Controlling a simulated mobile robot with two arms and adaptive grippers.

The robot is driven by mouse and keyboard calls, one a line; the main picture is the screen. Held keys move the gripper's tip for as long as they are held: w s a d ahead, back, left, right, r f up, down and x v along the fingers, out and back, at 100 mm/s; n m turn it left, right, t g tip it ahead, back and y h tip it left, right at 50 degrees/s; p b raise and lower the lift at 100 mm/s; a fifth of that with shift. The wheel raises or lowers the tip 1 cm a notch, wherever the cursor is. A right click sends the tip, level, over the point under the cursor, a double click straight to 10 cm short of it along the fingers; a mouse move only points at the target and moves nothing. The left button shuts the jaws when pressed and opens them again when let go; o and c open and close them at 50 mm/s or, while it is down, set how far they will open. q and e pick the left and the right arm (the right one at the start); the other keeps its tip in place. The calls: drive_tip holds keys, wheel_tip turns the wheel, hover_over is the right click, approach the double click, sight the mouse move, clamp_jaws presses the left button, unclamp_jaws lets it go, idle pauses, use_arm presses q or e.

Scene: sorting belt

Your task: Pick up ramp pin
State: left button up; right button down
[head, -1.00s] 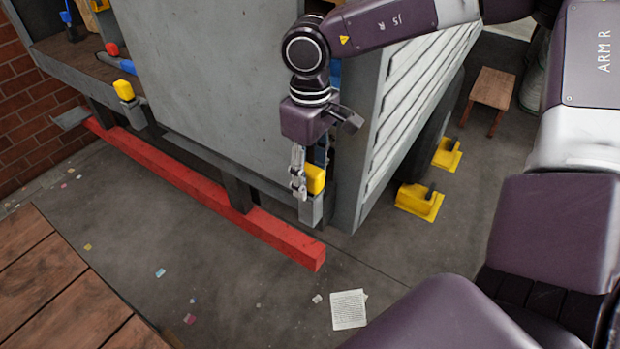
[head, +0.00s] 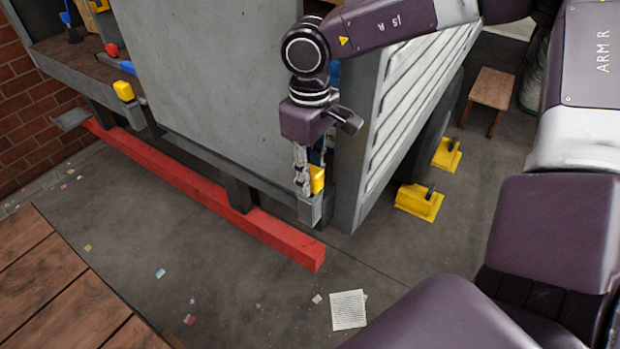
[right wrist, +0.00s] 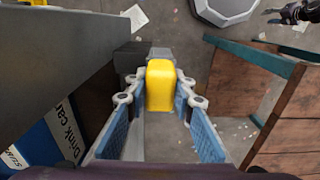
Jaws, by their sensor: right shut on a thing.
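The ramp pin has a yellow block head (head: 318,180) and sits at the lower corner of the grey upright ramp (head: 230,90). My right gripper (head: 308,182) is lowered over it from above, shut on the yellow head. In the right wrist view the pin's yellow head (right wrist: 160,88) is between the two blue-padded fingers of my right gripper (right wrist: 160,75). The pin's lower part is hidden in its grey bracket. My left gripper (right wrist: 271,16) shows small at the top right of the right wrist view, its fingers apart and empty.
A second yellow-headed pin (head: 123,90) is at the ramp's other lower corner. A red beam (head: 200,190) runs low along the front. Yellow chocks (head: 418,202) stand by the wheel at right.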

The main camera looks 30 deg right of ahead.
wheel_tip(320, 180, up, 28)
drive_tip(key=b, duration=0.1)
idle(0.4)
drive_tip(key=shift+r, duration=0.1)
wheel_tip(320, 180, up, 12)
drive_tip(key=p, duration=1.5)
